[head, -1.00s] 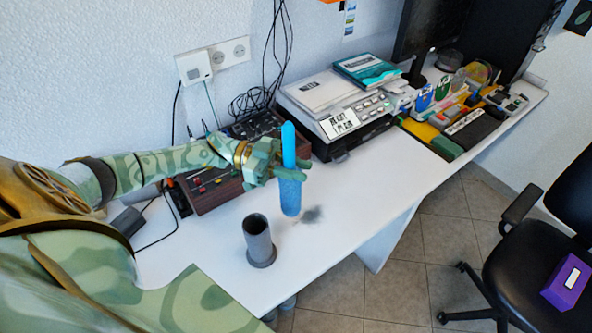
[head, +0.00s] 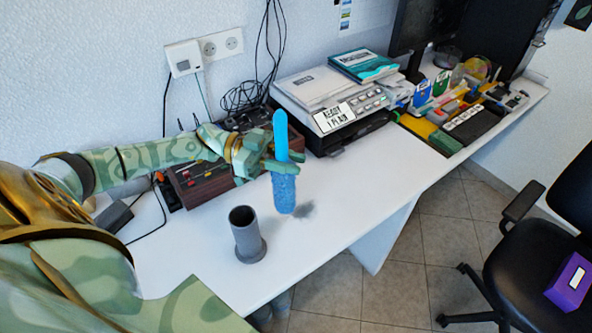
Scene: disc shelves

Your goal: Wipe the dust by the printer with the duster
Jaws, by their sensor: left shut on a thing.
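My left gripper (head: 261,166) is shut on the blue duster (head: 284,194) and holds it upright by the handle, over the white desk. The duster's fluffy lower end is at the left edge of a grey dust patch (head: 304,210); I cannot tell whether it touches the desk. The printer (head: 325,100) stands behind and to the right of the duster, with papers and a teal book on top and a "READY" sign on its front. My right gripper is not in view.
An empty grey cup-like holder (head: 247,238) stands on the desk in front of the duster. The desk (head: 375,178) is clear right of the dust. A black chair (head: 545,240) stands at the right.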

